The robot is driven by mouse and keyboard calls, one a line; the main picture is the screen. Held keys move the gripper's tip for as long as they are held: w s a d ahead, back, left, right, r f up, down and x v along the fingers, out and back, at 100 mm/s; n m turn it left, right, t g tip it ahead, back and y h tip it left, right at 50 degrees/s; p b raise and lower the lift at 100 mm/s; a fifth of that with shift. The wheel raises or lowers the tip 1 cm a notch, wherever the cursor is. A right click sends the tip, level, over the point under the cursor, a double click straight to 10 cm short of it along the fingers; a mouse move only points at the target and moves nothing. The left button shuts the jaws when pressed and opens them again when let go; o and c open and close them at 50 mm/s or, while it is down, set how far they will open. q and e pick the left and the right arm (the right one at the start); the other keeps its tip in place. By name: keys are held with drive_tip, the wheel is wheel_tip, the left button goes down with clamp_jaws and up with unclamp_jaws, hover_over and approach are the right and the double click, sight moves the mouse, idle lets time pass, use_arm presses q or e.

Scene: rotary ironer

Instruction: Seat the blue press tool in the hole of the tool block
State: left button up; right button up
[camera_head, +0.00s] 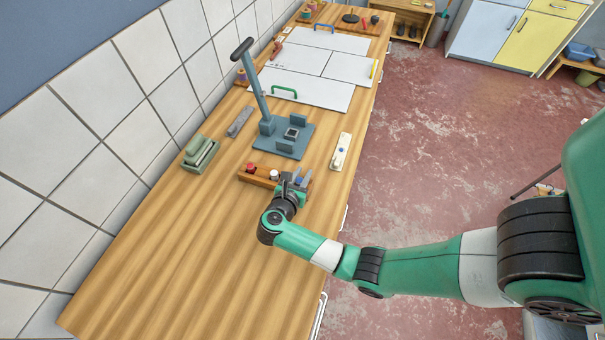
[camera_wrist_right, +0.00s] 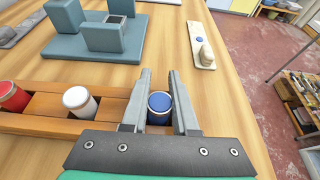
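The blue press tool (camera_wrist_right: 159,104) shows its round blue top with a pale rim in the right wrist view. It stands upright at the right part of a brown wooden block (camera_wrist_right: 52,103), which also shows in the head view (camera_head: 262,181). My right gripper (camera_wrist_right: 160,76) is open, with one finger on each side of the blue tool. The tool sits close to the left finger; I cannot tell whether they touch. The tool's lower part is hidden, so I cannot tell how deep it sits. My left gripper is out of view.
A red-topped tool (camera_wrist_right: 12,97) and a white-topped tool (camera_wrist_right: 79,102) stand in the same block to the left. A blue-grey lever press (camera_head: 283,139) stands behind it. A pale plate with a knob (camera_head: 341,152) lies to the right. The near tabletop (camera_head: 190,260) is clear.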

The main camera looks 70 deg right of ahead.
drive_tip(key=o, duration=0.5)
drive_tip(key=shift+c, duration=0.2)
drive_tip(key=shift+r+p, duration=0.25)
drive_tip(key=shift+p, duration=0.05)
drive_tip(key=b+v, duration=0.1)
drive_tip(key=v, duration=1.1)
drive_tip(key=shift+a+f, duration=0.1)
drive_tip(key=shift+f, duration=0.05)
